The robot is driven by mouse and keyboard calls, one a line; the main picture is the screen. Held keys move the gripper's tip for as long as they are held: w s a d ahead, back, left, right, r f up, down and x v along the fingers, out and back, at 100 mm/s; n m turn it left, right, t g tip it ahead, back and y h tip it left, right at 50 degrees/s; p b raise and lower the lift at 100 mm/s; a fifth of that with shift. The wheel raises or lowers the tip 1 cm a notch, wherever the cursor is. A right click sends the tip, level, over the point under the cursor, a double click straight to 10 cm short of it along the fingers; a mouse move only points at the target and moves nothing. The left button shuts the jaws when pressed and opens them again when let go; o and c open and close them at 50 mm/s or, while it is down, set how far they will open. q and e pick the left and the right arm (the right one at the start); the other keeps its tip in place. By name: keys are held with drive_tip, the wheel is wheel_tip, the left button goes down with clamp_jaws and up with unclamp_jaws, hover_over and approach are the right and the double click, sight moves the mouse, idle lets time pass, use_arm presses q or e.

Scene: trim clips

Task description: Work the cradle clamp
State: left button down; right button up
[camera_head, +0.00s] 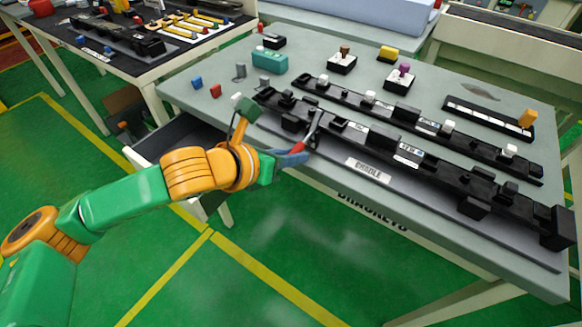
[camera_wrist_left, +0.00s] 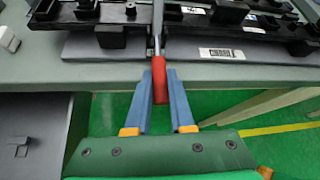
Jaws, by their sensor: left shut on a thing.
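The cradle is a long black fixture (camera_head: 385,148) on a grey base plate at the table's front edge; its label (camera_head: 368,170) appears to read "CRADLE". The clamp's metal lever (camera_wrist_left: 157,25) has a red handle (camera_wrist_left: 159,82) that points out over the table's front edge. My left gripper (camera_wrist_left: 164,76) has its blue fingers on both sides of the red handle and is shut on it. In the head view, the left gripper (camera_head: 298,155) partly hides the handle (camera_head: 299,147), near the cradle's left part. My right gripper is not in view.
A second black rail (camera_head: 405,115) lies behind the cradle. A teal block (camera_head: 269,61), a yellow block (camera_head: 388,54) and small posts stand at the table's back and left. An orange piece (camera_head: 526,118) stands at the right. An open drawer (camera_head: 150,150) juts out under the table.

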use_arm(q)
drive_tip(key=shift+w+d+f+t+h+b, duration=0.15)
drive_tip(key=shift+f+t+h+b, duration=0.85)
drive_tip(key=shift+b, duration=1.45)
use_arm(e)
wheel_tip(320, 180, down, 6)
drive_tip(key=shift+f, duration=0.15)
use_arm(q)
drive_tip(key=c, duration=0.8)
unclamp_jaws()
